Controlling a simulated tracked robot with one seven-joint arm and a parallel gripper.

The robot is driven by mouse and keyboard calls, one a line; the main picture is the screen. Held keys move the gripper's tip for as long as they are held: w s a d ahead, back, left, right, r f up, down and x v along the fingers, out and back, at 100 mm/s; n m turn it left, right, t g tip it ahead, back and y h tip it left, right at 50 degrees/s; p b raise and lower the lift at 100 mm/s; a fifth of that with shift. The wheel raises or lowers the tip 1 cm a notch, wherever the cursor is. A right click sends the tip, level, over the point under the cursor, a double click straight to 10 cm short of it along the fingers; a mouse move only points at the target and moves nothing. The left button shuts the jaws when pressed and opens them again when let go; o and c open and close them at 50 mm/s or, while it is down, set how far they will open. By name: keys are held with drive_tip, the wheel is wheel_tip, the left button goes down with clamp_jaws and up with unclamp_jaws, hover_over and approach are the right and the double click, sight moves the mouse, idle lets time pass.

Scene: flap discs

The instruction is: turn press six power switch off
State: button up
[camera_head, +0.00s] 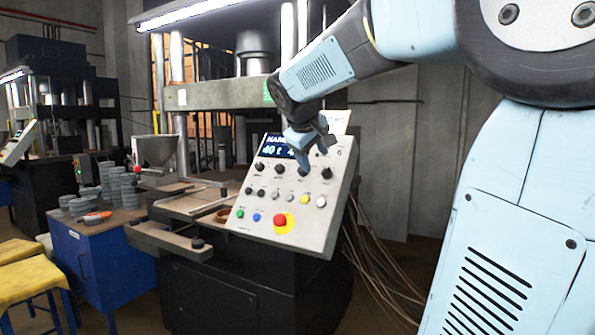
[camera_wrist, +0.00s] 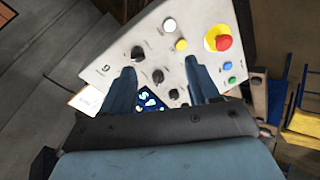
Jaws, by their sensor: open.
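The press control panel (camera_head: 300,222) is a tilted light-grey box with a lit display (camera_head: 277,150), rows of black knobs, coloured buttons and a red mushroom button (camera_head: 280,219) on yellow. A small dark "6" shows near its upper right edge; in the wrist view the panel (camera_wrist: 205,32) appears turned round. Black knobs (camera_wrist: 138,52) and (camera_wrist: 158,76) show between or near my fingers. I cannot read which one is the power switch. My gripper (camera_head: 311,143) is open and empty in front of the panel's upper part; its fingers (camera_wrist: 158,66) show apart in the wrist view.
A blue cabinet (camera_head: 105,275) with stacked grey discs (camera_head: 128,190) stands to the left, with yellow-topped stools (camera_head: 35,278) before it. A worktable and hopper (camera_head: 155,150) adjoin the panel's left. Loose cables (camera_head: 375,265) hang below right.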

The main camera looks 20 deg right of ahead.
drive_tip(key=h, duration=0.1)
approach(325, 171)
drive_tip(key=shift+n, duration=0.4)
drive_tip(key=x, duration=1)
drive_tip(key=shift+w+r, duration=0.2)
drive_tip(key=c, duration=1)
drive_tip(key=shift+n, duration=0.3)
drive_tip(key=n, duration=0.5)
drive_tip(key=shift+r, duration=0.1)
drive_tip(key=n, duration=0.5)
drive_tip(key=shift+w+a+n+g, duration=0.1)
drive_tip(key=shift+n+g, duration=0.2)
drive_tip(key=shift+n, duration=0.1)
drive_tip(key=shift+r, duration=0.1)
